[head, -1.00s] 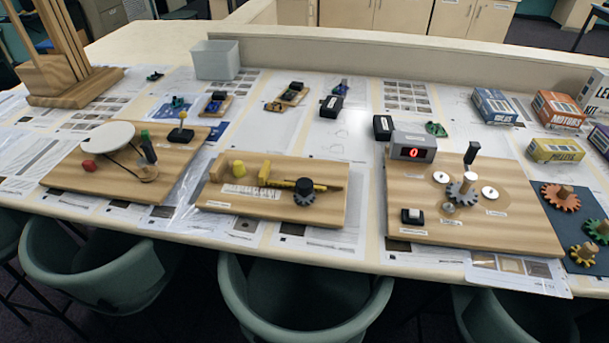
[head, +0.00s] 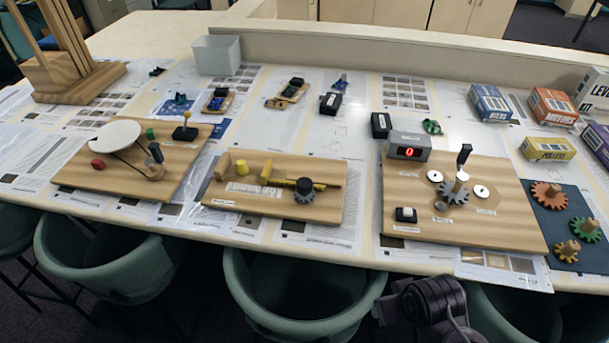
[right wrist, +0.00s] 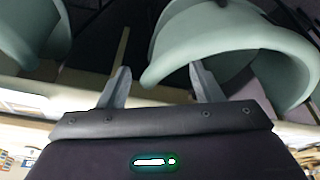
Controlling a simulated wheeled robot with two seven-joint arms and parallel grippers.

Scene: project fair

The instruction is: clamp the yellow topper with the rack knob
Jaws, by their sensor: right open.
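The yellow topper (head: 243,168) looks like a short yellow cylinder standing on the middle wooden board (head: 225,196). It stands between a wooden end block (head: 222,165) and an upright yellowish jaw block (head: 266,171), apart from both as far as I can see. The jaw block is at the left end of a rack bar (head: 328,186). The rack knob (head: 303,192), dark and toothed, sits beside the bar at the right. My right arm shows at the bottom of the head view, off the table edge. In the right wrist view my right gripper (right wrist: 158,82) is open and empty. My left gripper is out of view.
Green chairs (head: 300,295) stand along the near table edge; two also show close to my right gripper in its wrist view. A left board (head: 75,176) carries a white disc. A right board (head: 440,230) carries gears and a red display (head: 409,151).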

